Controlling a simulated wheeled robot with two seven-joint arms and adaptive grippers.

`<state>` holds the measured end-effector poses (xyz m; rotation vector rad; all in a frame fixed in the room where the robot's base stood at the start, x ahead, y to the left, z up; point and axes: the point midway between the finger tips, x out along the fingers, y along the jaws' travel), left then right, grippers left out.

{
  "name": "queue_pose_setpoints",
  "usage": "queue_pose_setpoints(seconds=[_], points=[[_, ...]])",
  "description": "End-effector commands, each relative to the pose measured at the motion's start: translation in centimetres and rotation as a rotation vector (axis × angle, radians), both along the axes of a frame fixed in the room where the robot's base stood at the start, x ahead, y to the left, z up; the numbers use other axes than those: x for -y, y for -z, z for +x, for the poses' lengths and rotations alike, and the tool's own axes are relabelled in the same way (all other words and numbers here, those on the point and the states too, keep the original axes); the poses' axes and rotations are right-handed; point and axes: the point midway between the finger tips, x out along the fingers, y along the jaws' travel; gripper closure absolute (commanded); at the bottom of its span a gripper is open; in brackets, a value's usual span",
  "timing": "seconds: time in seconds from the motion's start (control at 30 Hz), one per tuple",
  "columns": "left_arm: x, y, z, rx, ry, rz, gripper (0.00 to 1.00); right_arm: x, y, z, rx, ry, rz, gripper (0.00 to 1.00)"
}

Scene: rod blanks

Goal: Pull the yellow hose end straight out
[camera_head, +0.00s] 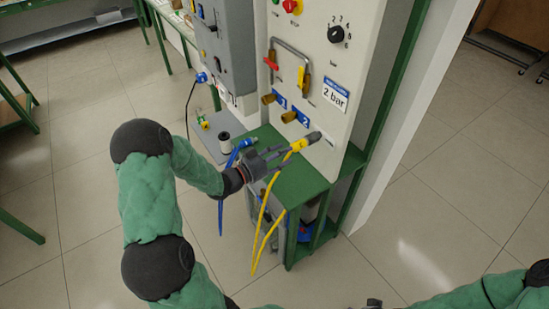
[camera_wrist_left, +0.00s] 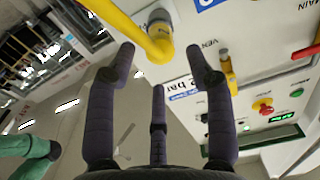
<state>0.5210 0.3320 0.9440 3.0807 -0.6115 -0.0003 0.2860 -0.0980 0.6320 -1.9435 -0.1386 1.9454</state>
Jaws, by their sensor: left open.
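The yellow hose end (camera_head: 297,146) sits at a dark grey fitting (camera_head: 313,137) low on the white panel (camera_head: 345,75). Its yellow hose (camera_head: 263,215) hangs down in a loop. My left gripper (camera_head: 277,156) is open just left of the hose end, with its fingers pointing toward it. In the left wrist view the yellow hose end (camera_wrist_left: 160,47) and its grey-brown collar (camera_wrist_left: 158,18) lie beyond the open fingertips (camera_wrist_left: 160,66), with no finger closed on them. The collar meets the panel there. A dark part, perhaps my right gripper (camera_head: 374,302), barely shows at the bottom edge.
A blue hose (camera_head: 233,155) hangs just left of my left gripper. Brass fittings (camera_head: 289,116), a red lever (camera_head: 271,60) and a yellow lever (camera_head: 301,77) stick out of the panel. A green shelf (camera_head: 300,183) lies below. The floor in front is clear.

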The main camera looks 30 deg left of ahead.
Motion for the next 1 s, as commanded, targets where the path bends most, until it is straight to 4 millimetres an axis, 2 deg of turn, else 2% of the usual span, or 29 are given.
queue_pose_setpoints(seconds=[0.5, 0.7, 1.0], points=[[2.0, 0.0, 4.7, 0.002, 0.002, 0.001, 0.47, 0.0, 0.9, 0.0, 0.0, 0.0, 0.0, 0.48], [2.4, 0.0, 5.6, 0.0, 0.001, 0.001, 0.47, 0.0, 1.1, 0.0, 0.0, 0.0, 0.0, 0.48], [2.4, 0.0, 5.8, 0.0, 0.0, 0.0, 0.47, 0.0, 1.1, 0.0, 0.0, 0.0, 0.0, 0.48]])
